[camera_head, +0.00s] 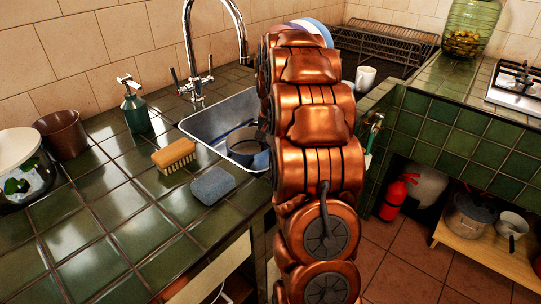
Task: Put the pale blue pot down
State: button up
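I cannot make out a pale blue pot for certain. A rounded pale blue and lilac shape (317,29) shows only in part behind the top of my arm, near the dish rack; whether it is a pot or plates is unclear. My copper-coloured arm rises through the middle of the view and covers what is behind it. My gripper does not show, so I cannot see whether it holds anything. A grey pot (245,148) sits in the metal sink (203,126), partly hidden by my arm.
Left of the sink, the green tiled counter (75,238) holds a soap bottle (134,108), brush (174,155), sponge (212,186), brown pot (63,135) and lidded pot (22,166). Right are a dish rack (385,42), white mug (365,78), glass jar (468,28) and hob (517,88).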

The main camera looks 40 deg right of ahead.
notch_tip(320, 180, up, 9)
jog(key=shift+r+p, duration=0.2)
jog(key=shift+p, duration=0.15)
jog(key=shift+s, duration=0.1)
dwell(0.4)
